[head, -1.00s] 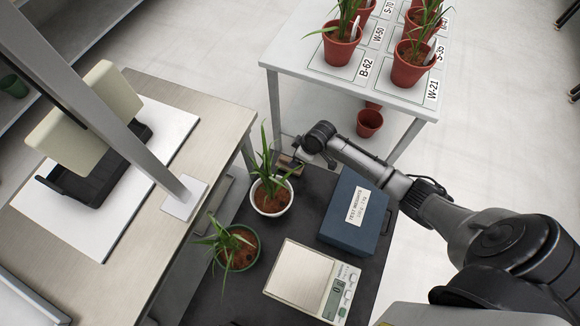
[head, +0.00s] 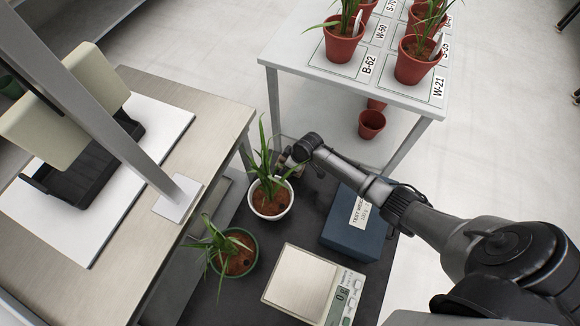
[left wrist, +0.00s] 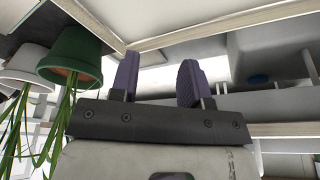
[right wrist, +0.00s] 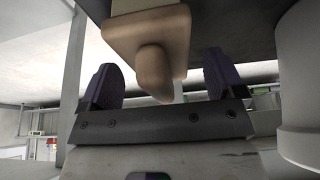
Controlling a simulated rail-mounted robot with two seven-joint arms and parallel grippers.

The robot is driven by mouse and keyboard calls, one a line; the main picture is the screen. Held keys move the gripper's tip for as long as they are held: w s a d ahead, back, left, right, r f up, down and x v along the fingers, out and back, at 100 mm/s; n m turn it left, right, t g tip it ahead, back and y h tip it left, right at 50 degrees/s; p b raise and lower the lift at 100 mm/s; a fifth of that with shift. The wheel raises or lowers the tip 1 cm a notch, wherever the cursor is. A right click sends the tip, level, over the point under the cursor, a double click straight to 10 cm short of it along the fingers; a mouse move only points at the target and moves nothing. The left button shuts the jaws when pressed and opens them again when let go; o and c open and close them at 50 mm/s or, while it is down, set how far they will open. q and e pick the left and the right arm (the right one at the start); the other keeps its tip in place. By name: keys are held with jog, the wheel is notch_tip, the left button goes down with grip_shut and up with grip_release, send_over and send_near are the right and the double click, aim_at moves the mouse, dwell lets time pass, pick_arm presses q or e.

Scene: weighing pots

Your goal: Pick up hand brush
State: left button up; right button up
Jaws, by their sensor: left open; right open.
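The hand brush (right wrist: 155,65) shows in the right wrist view as a tan wooden body with a rounded end toward my right gripper (right wrist: 160,80). That gripper is open, with a finger on either side of the rounded end; I cannot tell whether they touch it. In the head view my right gripper (head: 286,158) is at the far edge of the dark cart top, behind the white-potted plant, and the brush is mostly hidden there. My left gripper (left wrist: 158,80) is open and empty in the left wrist view, near a green pot (left wrist: 72,58); it is not in the head view.
On the dark cart top stand a white-potted plant (head: 270,212), a green-potted plant (head: 235,268), a scale (head: 300,283) and a blue box (head: 352,238). A bench (head: 125,262) is at left. A white table (head: 400,92) with red pots stands behind.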

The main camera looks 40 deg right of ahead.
pick_arm(q)
jog(key=shift+a, duration=0.1)
pick_arm(e)
jog(key=shift+c, duration=0.4)
pick_arm(q)
jog(key=shift+a, duration=0.1)
pick_arm(e)
jog(key=c, duration=1)
pick_arm(q)
jog(key=shift+r, duration=0.1)
pick_arm(e)
jog(key=shift+r, duration=0.15)
